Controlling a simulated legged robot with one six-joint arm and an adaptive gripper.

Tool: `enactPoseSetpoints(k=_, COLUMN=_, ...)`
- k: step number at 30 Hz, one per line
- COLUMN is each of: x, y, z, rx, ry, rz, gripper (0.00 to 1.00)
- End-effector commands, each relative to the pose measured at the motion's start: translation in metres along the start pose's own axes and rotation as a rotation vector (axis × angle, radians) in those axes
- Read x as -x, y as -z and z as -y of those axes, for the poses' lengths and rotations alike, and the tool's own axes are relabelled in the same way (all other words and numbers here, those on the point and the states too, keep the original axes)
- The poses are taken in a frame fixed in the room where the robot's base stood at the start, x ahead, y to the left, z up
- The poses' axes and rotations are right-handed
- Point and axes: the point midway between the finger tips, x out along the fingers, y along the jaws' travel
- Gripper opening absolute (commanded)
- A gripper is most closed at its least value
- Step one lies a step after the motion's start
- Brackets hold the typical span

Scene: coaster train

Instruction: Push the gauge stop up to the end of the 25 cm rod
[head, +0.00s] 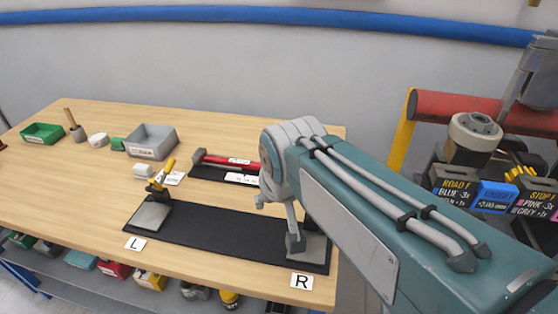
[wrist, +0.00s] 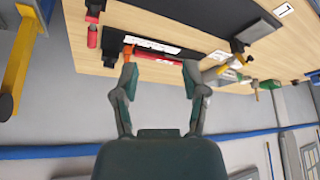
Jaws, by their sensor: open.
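My gripper (wrist: 160,80) is open and empty in the wrist view, its two fingers spread and apart from the table. In the head view, my arm hides much of the right end of the table. I cannot clearly identify the gauge stop or the 25 cm rod. A long black mat (head: 225,232) carries a grey block with a yellow-handled piece (head: 157,184) at its L end. A grey block (head: 314,247) at the R end is partly covered by my arm. A red upright piece (wrist: 92,37) shows at that side in the wrist view.
A grey bin (head: 151,141), a green bin (head: 42,132) and a white roll (head: 97,139) stand at the back left. Labelled boxes (head: 455,187) stand right of the table. The table's front left is clear.

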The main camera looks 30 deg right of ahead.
Motion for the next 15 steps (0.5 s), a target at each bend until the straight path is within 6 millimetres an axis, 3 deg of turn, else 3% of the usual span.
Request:
enactPoseSetpoints(k=8, x=-0.034, y=0.074, z=-0.02, rx=-0.137, ry=-0.066, rz=0.029, gripper=0.57)
enactPoseSetpoints(k=15, x=-0.077, y=0.13, z=-0.043, rx=-0.253, ry=-0.119, rz=0.046, gripper=0.57)
